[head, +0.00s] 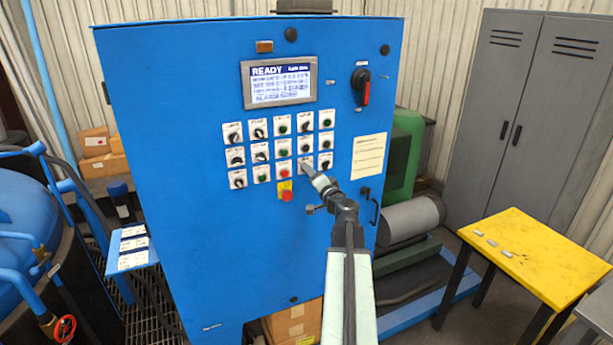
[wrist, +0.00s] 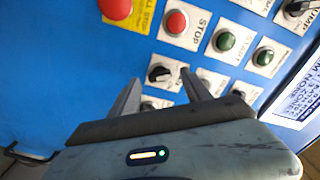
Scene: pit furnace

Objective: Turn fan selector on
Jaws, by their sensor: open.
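The blue control cabinet (head: 180,230) carries rows of labelled knobs and buttons. My gripper (head: 305,167) is at the bottom row, just right of the red stop button (head: 284,173), and covers part of that row. In the wrist view my gripper (wrist: 160,80) is open, with a black selector knob (wrist: 160,73) on a white plate showing between its fingertips. Nothing is held. I cannot tell whether the fingers touch the knob. Its label is too small and blurred to read, so I cannot confirm that it is the fan selector.
A yellow-backed red emergency button (head: 287,196) sits below the stop button, close to my gripper. Green buttons (wrist: 225,40) and the lit display (head: 279,82) are above. A yellow table (head: 535,245) stands right.

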